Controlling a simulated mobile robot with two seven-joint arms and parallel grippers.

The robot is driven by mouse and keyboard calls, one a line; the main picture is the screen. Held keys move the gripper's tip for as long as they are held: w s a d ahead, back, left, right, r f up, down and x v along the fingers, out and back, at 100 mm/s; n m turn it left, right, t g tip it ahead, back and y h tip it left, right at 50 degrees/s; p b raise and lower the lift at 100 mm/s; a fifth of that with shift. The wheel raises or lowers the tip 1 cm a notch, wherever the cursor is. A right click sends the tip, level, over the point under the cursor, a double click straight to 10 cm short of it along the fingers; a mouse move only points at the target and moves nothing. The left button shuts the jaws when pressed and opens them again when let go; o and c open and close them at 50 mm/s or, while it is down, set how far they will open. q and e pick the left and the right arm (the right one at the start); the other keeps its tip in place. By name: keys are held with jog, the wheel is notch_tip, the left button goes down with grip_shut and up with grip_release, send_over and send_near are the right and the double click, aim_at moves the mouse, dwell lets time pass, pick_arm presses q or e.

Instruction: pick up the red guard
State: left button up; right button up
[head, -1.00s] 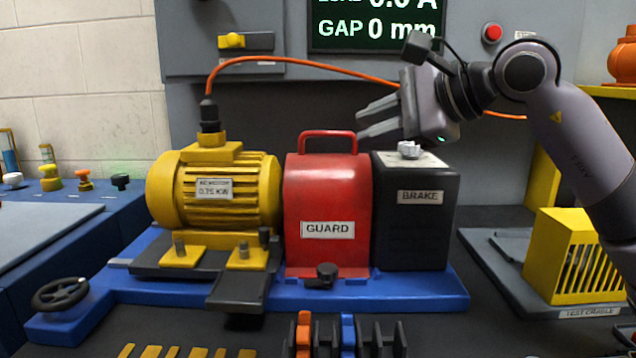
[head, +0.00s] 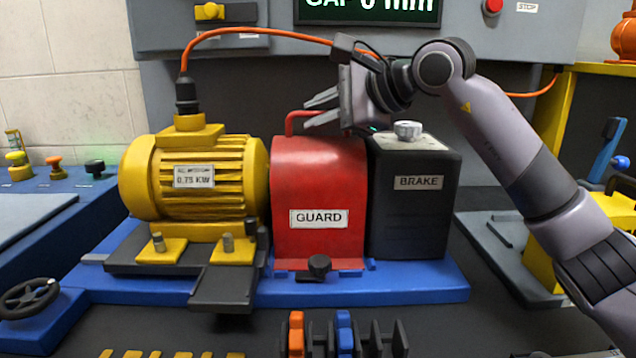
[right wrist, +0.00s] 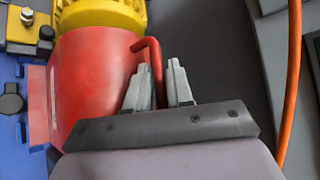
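The red guard (head: 318,190) stands on the blue base between the yellow motor (head: 195,180) and the black brake box (head: 412,195). Its red loop handle (head: 291,122) is on top, partly hidden by my right gripper (head: 312,109). In the right wrist view, the guard (right wrist: 95,80) lies to the left, and its handle (right wrist: 153,62) runs between the two grey fingers of the right gripper (right wrist: 160,80). The fingers are apart, with a gap beside the handle. My left gripper is not in view.
An orange cable (head: 250,31) arches from the motor plug behind my right gripper; it also shows in the right wrist view (right wrist: 291,85). A black knob (head: 319,264) sits at the guard's front foot.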

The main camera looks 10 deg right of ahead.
grip_shut()
dwell(1.3)
jog(key=shift+r, duration=0.2)
